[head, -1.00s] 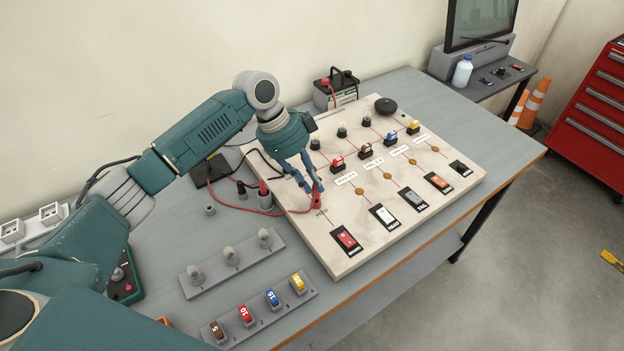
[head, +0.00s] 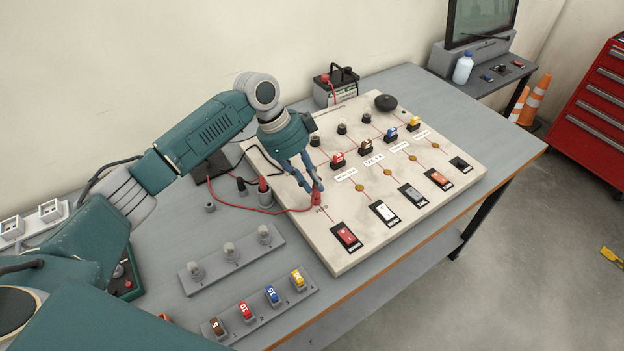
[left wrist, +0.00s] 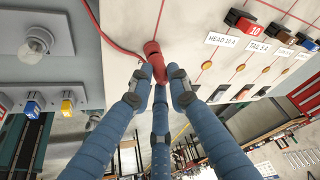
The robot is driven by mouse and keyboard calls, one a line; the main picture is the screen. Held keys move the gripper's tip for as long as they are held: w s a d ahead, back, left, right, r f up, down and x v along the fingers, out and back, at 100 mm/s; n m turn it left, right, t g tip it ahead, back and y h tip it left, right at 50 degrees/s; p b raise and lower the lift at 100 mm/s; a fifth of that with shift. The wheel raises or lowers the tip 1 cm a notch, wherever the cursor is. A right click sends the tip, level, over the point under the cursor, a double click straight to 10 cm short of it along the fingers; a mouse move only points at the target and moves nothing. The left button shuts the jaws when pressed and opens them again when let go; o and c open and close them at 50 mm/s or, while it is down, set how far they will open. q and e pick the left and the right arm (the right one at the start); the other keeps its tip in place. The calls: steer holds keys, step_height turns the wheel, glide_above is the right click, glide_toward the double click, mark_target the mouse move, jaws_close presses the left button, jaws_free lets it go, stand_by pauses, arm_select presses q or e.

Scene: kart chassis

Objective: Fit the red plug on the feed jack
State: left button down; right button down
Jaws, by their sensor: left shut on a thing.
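The red plug (head: 317,198) stands on the pale board at its left side, next to the feed label (head: 321,209). A red cable trails from it to the left. My left gripper (head: 314,187) is over the plug with its fingers closed around its upper part. In the left wrist view the red plug (left wrist: 154,58) shows just beyond the blue fingertips (left wrist: 160,88), with the cable running off to the upper left. The feed jack is hidden by the plug, so I cannot tell whether the plug is fully seated. My right gripper is not in view.
The pale board (head: 363,242) carries switches, including a red rocker (head: 346,236), and colored fuses. A battery (head: 336,86) stands behind it. A bulb rack (head: 232,262) and a fuse rack (head: 258,313) lie to the left front. Red and black posts stand left of the board.

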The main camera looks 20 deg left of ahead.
arm_select(q)
steer(key=shift+f, duration=0.35)
steer(key=c, duration=1.6)
jaws_free()
steer(key=shift+o, duration=0.2)
steer(key=v, duration=1.2)
